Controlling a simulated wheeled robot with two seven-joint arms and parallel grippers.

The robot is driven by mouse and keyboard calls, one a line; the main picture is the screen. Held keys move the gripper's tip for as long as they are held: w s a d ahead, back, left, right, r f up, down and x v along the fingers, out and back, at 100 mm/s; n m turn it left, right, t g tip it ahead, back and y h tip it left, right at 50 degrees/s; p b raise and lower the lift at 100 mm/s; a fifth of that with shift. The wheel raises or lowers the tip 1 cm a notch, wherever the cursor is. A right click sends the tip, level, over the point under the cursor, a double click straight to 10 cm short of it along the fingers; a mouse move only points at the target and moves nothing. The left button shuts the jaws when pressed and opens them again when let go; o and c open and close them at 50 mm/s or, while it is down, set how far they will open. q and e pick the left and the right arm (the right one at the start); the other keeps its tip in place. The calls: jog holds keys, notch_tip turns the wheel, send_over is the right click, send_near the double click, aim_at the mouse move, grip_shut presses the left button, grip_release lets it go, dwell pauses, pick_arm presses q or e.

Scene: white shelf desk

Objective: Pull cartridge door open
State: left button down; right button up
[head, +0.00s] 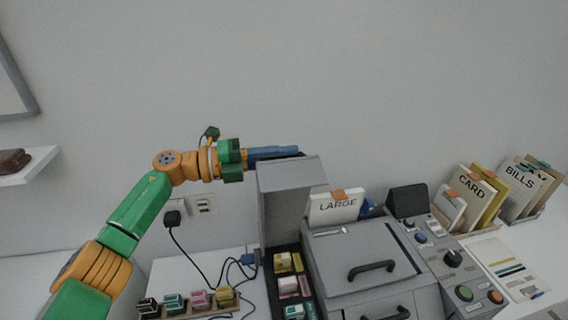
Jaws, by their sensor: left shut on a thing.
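The cartridge door (286,205) is a grey panel on the left of the grey machine. It stands raised, and its top part juts toward the right. Below it, a dark bay holds several cartridges with yellow, pink and teal parts (288,287). My left gripper (290,152), green with blue fingers, reaches in from the left at the door's top edge. It is shut on the door there; the exact contact is partly hidden. My right gripper is not in view.
The machine's lid with a black handle (372,268) and a control panel (452,262) lie to the right. Several loose cartridges stand in a rack (178,314) at the lower left. Dark cables (205,270) run nearby. Folders marked CARD (472,186) and BILLS (520,180) stand at far right.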

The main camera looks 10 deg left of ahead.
pick_arm(q)
jog(key=shift+w+a, duration=0.1)
jog(key=shift+w, duration=0.25)
jog(key=c, duration=0.8)
grip_release()
jog(key=shift+c, duration=0.2)
jog(key=b+v, duration=0.3)
jog(key=v, duration=0.4)
jog(key=shift+r, duration=0.1)
